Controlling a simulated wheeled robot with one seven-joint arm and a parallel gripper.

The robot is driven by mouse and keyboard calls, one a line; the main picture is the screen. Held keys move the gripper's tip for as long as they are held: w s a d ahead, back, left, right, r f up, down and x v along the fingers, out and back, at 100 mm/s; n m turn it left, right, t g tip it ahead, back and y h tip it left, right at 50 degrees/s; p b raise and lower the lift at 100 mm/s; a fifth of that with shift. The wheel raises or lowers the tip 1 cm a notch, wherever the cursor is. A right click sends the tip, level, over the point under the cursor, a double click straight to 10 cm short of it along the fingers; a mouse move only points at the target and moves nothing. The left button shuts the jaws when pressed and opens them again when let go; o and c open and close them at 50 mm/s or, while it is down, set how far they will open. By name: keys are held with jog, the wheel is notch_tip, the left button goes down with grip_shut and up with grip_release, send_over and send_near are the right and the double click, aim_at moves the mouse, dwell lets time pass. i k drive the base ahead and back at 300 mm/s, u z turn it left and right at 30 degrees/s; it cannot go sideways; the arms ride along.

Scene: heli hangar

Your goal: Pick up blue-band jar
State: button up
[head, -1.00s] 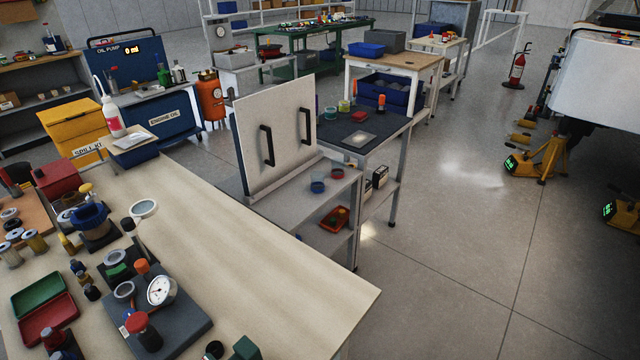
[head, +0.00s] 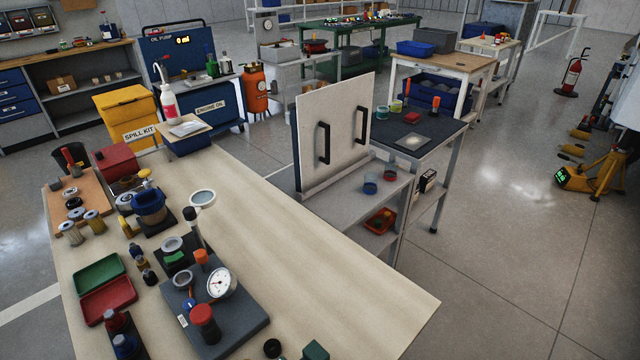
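A small jar with a blue band (head: 370,184) stands upright on the grey shelf unit beside the white panel with two black handles (head: 336,135). A similar small jar with a red band (head: 390,172) stands just behind it to the right. My gripper is not in view, so its distance from the jar and its state do not show.
The pale workbench (head: 300,235) fills the foreground, crowded on its left with gauges, trays and small parts. An orange-red tray (head: 380,221) lies on the lower shelf. A dark-topped table (head: 440,135) adjoins behind. Open floor (head: 500,225) lies to the right.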

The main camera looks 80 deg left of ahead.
aim_at(371, 178)
jog(key=u, duration=0.9)
jog(key=i, duration=3.35)
jog(key=u, duration=2.65)
